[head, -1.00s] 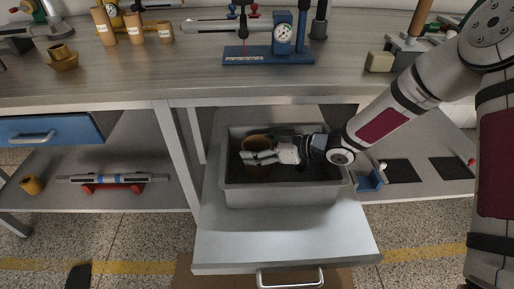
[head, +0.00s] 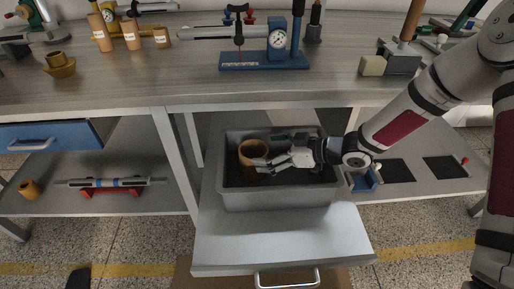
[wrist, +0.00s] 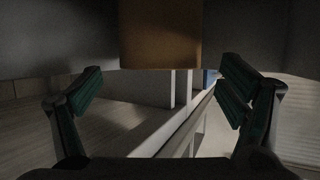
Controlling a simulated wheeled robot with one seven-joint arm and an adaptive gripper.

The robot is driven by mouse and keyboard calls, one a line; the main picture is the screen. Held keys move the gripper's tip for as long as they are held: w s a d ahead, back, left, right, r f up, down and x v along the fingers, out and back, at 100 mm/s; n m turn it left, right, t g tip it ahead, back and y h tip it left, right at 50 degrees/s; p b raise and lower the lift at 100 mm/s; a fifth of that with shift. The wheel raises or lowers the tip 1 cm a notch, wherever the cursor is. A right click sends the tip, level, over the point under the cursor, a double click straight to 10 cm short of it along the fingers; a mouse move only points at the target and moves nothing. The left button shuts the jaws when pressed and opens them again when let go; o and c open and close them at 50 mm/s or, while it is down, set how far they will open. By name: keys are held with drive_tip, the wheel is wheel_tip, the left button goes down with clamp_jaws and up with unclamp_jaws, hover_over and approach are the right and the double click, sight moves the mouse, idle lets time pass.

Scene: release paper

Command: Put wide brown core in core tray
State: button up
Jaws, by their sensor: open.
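The wide brown core (head: 245,157) stands upright in the grey core tray (head: 275,197), against its left part, its hollow top open. My gripper (head: 264,163) reaches into the tray from the right, level with the core's side, its fingertips close to the core's right. In the wrist view the core (wrist: 160,38) shows at the top centre, beyond my open gripper (wrist: 160,85). The fingers are apart with nothing between them. Whether a fingertip touches the core I cannot tell.
The tray sits on a pulled-out drawer (head: 285,245) under the workbench (head: 110,88). Dark and greenish things (head: 283,137) lie at the tray's back. Labelled brown cores (head: 130,35) and a blue gauge stand (head: 265,60) stand on the bench above.

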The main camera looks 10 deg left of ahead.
drive_tip(key=shift+p+v, duration=0.3)
drive_tip(key=shift+v, duration=1)
